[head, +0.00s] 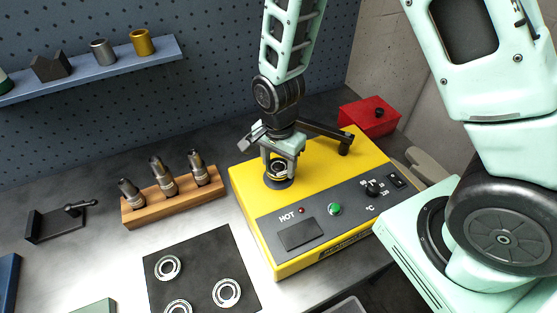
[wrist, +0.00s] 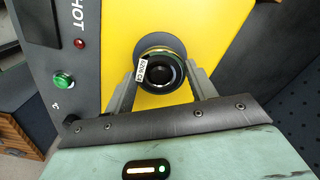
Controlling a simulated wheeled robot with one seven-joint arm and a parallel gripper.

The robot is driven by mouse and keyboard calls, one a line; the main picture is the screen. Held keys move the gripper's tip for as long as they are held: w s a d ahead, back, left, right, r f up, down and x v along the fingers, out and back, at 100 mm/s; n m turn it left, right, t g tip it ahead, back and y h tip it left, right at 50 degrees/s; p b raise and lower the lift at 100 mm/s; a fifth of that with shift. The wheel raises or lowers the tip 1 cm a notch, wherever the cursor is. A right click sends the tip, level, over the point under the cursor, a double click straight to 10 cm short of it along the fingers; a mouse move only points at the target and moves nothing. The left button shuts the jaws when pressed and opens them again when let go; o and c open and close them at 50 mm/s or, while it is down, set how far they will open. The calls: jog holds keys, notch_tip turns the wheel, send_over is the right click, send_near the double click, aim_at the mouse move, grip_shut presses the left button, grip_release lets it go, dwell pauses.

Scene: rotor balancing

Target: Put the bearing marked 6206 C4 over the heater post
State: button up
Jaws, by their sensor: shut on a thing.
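My gripper (head: 280,166) is over the yellow heater (head: 251,190) and shut on a bearing (head: 278,171). In the wrist view the bearing (wrist: 142,77) sits between the two fingers, with a small white tag on its rim whose print is too small to read surely. The heater post's dark round base (head: 278,183) shows just below the bearing, and its edge shows behind the ring in the wrist view (wrist: 160,41). The bearing looks roughly centred on the base. I cannot tell whether the post passes through its bore.
Several bearings lie on a black mat (head: 205,246) at the front. A wooden block (head: 172,205) with upright tools stands left of the heater. A black arm (head: 322,132) lies at the heater's back. A red box (head: 370,115) stands behind right.

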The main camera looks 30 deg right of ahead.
jog(key=shift+f+b, duration=0.85)
jog(key=shift+f, duration=0.4)
jog(key=o, duration=1)
jog(key=shift+c, duration=0.4)
jog(key=shift+r, duration=0.1)
notch_tip(320, 180, up, 9)
jog(key=p, duration=0.7)
jog(key=shift+p, duration=0.4)
